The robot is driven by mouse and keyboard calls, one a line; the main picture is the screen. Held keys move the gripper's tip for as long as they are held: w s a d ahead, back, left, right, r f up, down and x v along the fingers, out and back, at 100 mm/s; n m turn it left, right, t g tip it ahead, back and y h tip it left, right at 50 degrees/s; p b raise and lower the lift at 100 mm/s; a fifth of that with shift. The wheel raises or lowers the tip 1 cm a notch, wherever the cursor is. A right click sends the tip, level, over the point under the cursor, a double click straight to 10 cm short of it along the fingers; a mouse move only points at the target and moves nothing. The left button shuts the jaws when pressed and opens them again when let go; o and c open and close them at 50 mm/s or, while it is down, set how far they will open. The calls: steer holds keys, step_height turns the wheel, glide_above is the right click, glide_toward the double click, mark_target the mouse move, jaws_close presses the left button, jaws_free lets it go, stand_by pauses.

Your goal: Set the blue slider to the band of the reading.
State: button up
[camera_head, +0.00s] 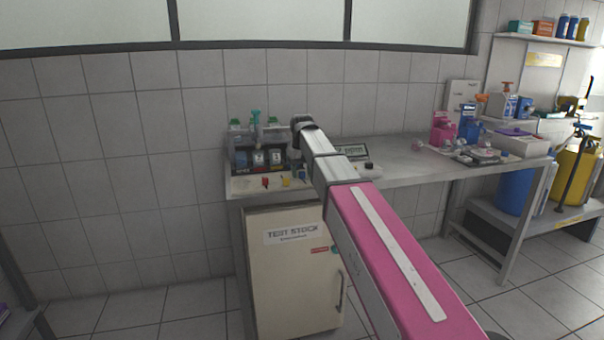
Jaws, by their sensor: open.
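A pale panel (243,186) lies at the front left of the metal bench. Small coloured knobs stand on it: a red one (265,182), a yellow one (286,181) and a small blue one (302,174), which looks like the blue slider, close beside my arm. A grey meter with a dark display (350,151) stands behind my arm; its reading is too small to make out. My gripper (299,136) is at the far dark end of my arm, above and behind the knobs. It is open, with its fingers mostly hidden, and holds nothing that I can see.
Several dark units with numbered labels and green-topped bottles (258,157) stand behind the panel against the tiled wall. A black knob (369,165) is right of my arm. The bench middle (405,168) is clear; pink and blue bottles stand farther right. A cabinet (290,262) is below.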

step_height(320, 180, up, 11)
steer(key=shift+f, duration=0.2)
stand_by(0.4)
